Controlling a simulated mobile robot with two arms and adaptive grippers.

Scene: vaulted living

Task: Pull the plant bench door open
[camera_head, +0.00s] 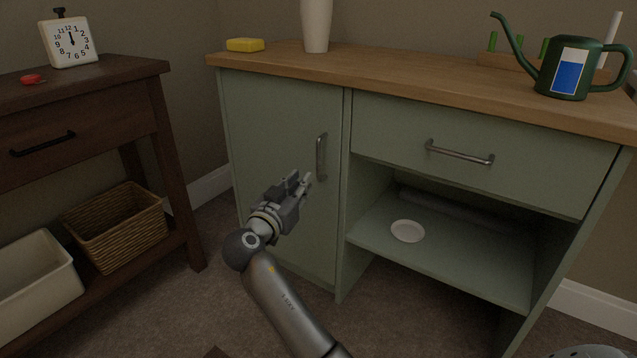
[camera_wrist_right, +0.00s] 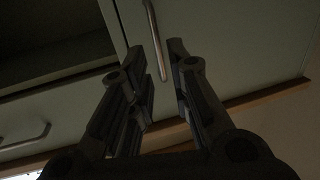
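The plant bench (camera_head: 390,68) is sage green with a wooden top. Its door (camera_head: 275,140) on the left is shut and has a vertical metal bar handle (camera_head: 321,157). My right gripper (camera_head: 306,181) is in front of the door, close to the lower part of the handle. In the right wrist view my gripper (camera_wrist_right: 155,50) is open, and the handle (camera_wrist_right: 152,28) shows between its fingertips without a visible grip on it. My left gripper is not in view.
A drawer (camera_head: 480,150) with its own handle and an open shelf with a white saucer (camera_head: 408,231) are right of the door. A green watering can (camera_head: 566,70), white vase (camera_head: 317,25) and yellow sponge (camera_head: 245,45) stand on top. A dark wooden table (camera_head: 140,68) is at left.

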